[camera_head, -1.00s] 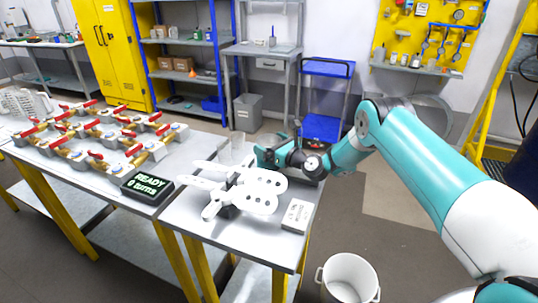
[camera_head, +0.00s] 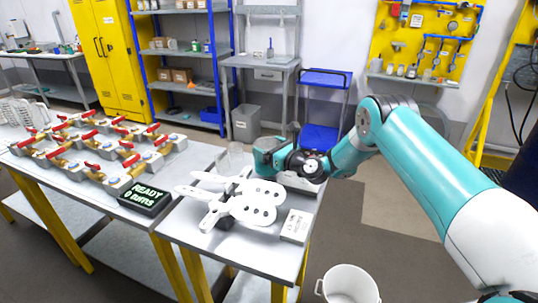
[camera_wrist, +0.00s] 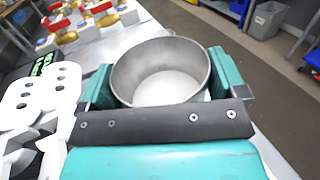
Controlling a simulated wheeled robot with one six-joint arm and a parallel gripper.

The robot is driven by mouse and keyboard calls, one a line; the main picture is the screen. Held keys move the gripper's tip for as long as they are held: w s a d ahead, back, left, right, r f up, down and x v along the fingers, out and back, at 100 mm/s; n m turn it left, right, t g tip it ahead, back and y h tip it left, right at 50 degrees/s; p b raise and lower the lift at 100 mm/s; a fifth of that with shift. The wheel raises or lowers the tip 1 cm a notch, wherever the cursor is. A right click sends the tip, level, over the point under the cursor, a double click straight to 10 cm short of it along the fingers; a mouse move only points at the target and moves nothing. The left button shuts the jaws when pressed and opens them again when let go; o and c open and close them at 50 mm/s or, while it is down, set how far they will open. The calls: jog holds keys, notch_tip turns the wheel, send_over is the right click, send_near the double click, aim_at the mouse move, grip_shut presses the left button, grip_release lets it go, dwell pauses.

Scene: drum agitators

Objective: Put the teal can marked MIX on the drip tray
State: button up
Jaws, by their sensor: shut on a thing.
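My gripper (camera_wrist: 166,85) is shut around an open-topped round can (camera_wrist: 165,88), one teal finger on each side in the wrist view. The can's bare grey metal inside and rim show; it looks empty. Its outer wall and any MIX marking are hidden. In the head view my gripper (camera_head: 268,154) is over the back of the near table, beside a clear glass vessel (camera_head: 235,156). A low grey edge (camera_head: 300,184) shows under my wrist; I cannot tell if it is the drip tray.
White paddle pieces with holes (camera_head: 252,203) lie on the near table, left of a small white labelled block (camera_head: 295,226). A black READY sign (camera_head: 144,198) and several red-handled brass valves (camera_head: 100,150) are to the left. A white bucket (camera_head: 348,284) stands on the floor in front.

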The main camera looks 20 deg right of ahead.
notch_tip(320, 180, up, 17)
jog(key=b, duration=0.2)
jog(key=shift+r, duration=0.15)
dwell(0.6)
